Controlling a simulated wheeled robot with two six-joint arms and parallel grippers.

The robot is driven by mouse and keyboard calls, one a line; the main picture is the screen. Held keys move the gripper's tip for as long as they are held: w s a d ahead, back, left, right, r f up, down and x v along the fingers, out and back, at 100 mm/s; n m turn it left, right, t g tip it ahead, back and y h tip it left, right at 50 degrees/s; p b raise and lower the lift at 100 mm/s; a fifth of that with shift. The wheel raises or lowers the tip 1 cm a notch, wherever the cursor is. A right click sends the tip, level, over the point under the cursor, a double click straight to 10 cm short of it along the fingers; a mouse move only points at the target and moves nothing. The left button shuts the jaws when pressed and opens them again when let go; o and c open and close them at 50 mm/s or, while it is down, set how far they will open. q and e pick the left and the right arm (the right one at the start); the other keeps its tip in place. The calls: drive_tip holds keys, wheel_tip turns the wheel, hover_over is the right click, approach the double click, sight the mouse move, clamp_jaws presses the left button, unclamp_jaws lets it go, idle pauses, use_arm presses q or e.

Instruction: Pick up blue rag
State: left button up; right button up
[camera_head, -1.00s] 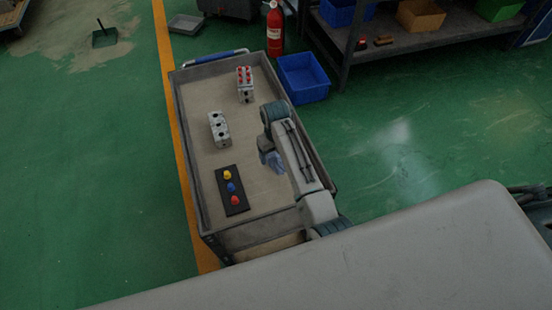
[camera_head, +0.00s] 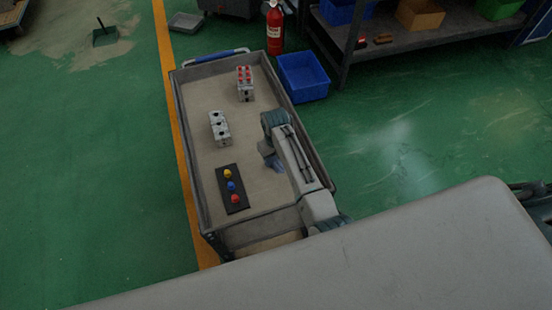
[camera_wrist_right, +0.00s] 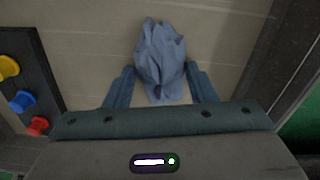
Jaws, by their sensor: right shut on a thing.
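The blue rag (camera_wrist_right: 160,52) is a crumpled grey-blue cloth. In the right wrist view it bunches up between the two fingers of my right gripper (camera_wrist_right: 162,74). The gripper is shut on it, with folds of cloth sticking out past the fingertips. In the head view the rag (camera_head: 274,163) shows only as a small blue patch below my right wrist, over the right half of the cart's top. My right gripper (camera_head: 267,150) is partly hidden there by my own arm. I cannot tell whether the rag touches the cart's surface. My left gripper is not in view.
The cart (camera_head: 187,142) has a raised rim. On it are a black plate (camera_head: 222,183) with yellow, blue and red knobs, a grey valve block (camera_head: 219,128), and a block with red tops (camera_head: 245,84). A blue bin (camera_head: 303,77) stands on the floor beyond.

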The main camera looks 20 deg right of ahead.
wheel_tip(320, 180, up, 9)
drive_tip(key=shift+w+r+b, duration=0.1)
drive_tip(key=shift+b, duration=1)
drive_tip(key=shift+r, duration=0.4)
